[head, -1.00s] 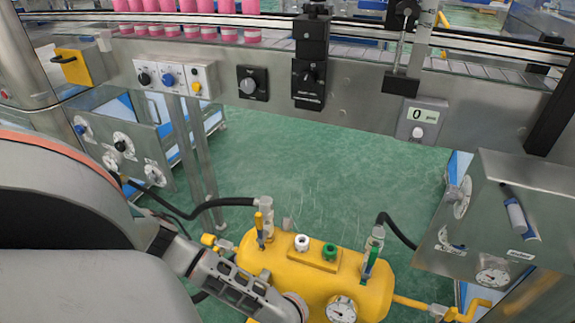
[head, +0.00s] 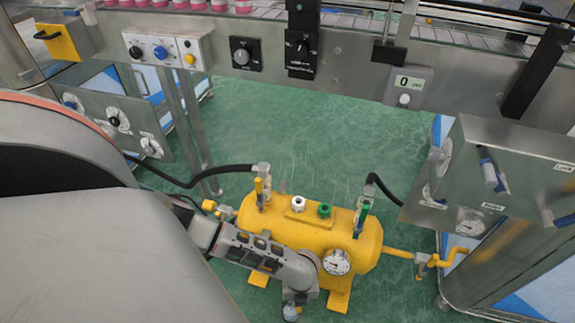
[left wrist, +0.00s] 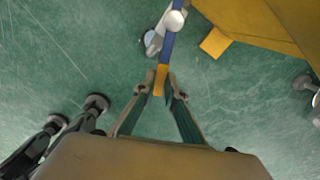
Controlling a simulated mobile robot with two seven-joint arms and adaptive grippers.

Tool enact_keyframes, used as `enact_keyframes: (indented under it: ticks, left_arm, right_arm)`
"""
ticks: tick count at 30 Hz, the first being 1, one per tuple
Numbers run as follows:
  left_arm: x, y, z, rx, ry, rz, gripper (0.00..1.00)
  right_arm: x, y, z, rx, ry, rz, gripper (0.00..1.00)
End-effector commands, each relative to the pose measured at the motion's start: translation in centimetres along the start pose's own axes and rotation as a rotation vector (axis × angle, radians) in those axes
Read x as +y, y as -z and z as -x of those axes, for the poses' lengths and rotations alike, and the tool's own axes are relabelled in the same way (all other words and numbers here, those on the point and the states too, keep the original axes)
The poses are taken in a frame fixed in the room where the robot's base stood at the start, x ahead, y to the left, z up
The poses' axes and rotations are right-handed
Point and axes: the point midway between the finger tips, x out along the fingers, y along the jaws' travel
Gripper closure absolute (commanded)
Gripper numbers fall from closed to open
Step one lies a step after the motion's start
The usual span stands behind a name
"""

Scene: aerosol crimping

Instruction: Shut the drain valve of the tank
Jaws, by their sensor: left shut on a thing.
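The yellow tank (head: 300,232) lies on its side at the lower middle of the head view, on yellow feet. My left arm reaches across its front from the left, hiding part of the tank and most of the drain valve area. In the left wrist view, the drain valve (left wrist: 156,40) has a grey body and a blue lever (left wrist: 166,50) with a yellow-orange end. My left gripper (left wrist: 161,82) is shut on that lever end, one finger on each side. The tank's yellow side (left wrist: 265,25) shows at the upper right. My right gripper is not in view.
A round gauge (head: 337,262) sits on the tank's front. Valves with yellow and green levers and black hoses stand on its top. A steel cabinet (head: 500,185) is at right, a yellow pipe (head: 398,252) leads toward it. Green floor (head: 290,130) behind the tank is clear.

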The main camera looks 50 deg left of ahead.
Motion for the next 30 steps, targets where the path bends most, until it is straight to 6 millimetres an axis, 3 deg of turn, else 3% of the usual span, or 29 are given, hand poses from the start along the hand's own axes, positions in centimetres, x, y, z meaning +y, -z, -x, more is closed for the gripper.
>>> enact_keyframes:
  ticks: [1,15,30]
  left_arm:
    - [-0.9,-0.1,0.6,-0.003,0.007,0.046,1.0]
    - [-3.4,-0.5,0.1,0.004,0.0,0.415,1.0]
    - [-4.2,-0.9,-0.2,0.005,-0.002,0.548,1.0]
  right_arm:
    - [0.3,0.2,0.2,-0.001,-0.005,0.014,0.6]
    - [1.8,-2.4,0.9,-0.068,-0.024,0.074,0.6]
    - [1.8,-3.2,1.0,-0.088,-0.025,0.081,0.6]
